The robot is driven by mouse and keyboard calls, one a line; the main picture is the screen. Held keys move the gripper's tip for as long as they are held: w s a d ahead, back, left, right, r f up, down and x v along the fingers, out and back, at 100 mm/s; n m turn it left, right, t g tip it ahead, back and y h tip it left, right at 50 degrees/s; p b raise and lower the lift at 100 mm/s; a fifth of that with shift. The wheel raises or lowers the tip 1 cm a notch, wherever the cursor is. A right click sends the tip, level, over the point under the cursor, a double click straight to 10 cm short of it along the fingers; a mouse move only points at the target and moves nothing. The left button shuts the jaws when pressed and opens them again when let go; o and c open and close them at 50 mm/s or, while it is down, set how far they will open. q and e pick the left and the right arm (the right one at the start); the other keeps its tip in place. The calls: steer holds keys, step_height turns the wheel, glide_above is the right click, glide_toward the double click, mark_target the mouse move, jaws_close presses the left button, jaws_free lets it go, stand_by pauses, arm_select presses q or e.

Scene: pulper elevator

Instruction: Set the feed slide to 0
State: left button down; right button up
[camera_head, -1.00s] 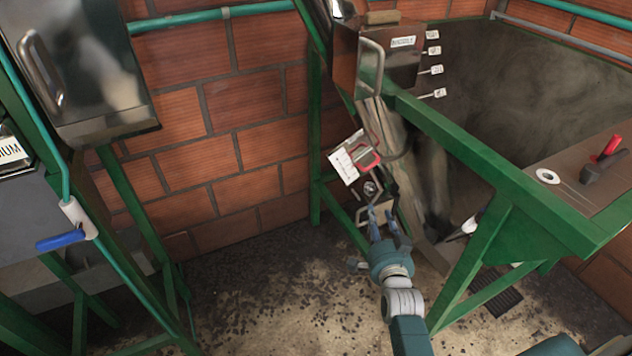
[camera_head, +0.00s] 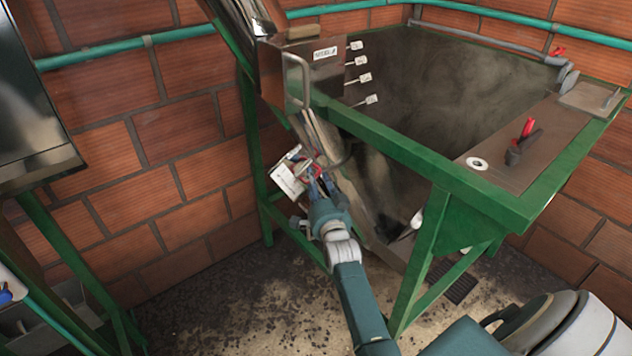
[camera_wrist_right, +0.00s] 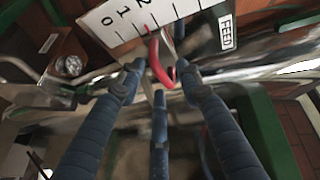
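The feed slide has a red handle (camera_wrist_right: 157,58) beside a white scale plate (camera_wrist_right: 150,18) marked 0, 1, 2 and "FEED" in the right wrist view. The handle's upper end lies at the plate's lower edge, near the ticks by 1 and 2; I cannot tell the exact reading. In the head view the white plate (camera_head: 287,180) sits low on the chute, left of the hopper. My right gripper (camera_head: 317,178) is at the plate and hides most of the handle. In the wrist view its fingers (camera_wrist_right: 160,80) are spread around the handle, not closed on it. My left gripper is not in view.
A green frame (camera_head: 400,142) carries the hopper and stands close to the right of my arm. A metal handle bar (camera_head: 297,80) is above the slide. A round knob (camera_wrist_right: 69,65) is left of the plate.

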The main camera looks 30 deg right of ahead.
jaws_close()
steer(key=f+b, duration=0.1)
steer(key=d+f+b, duration=0.1)
steer(key=f, duration=0.1)
steer(key=d+f+b, duration=0.1)
steer(key=f, duration=0.1)
steer(key=shift+d+b, duration=0.15)
steer(key=shift+b, duration=0.15)
steer(key=shift+c, duration=0.5)
jaws_free()
steer(key=shift+o, duration=0.5)
steer(key=shift+w+d, duration=0.1)
steer(key=shift+d, duration=0.05)
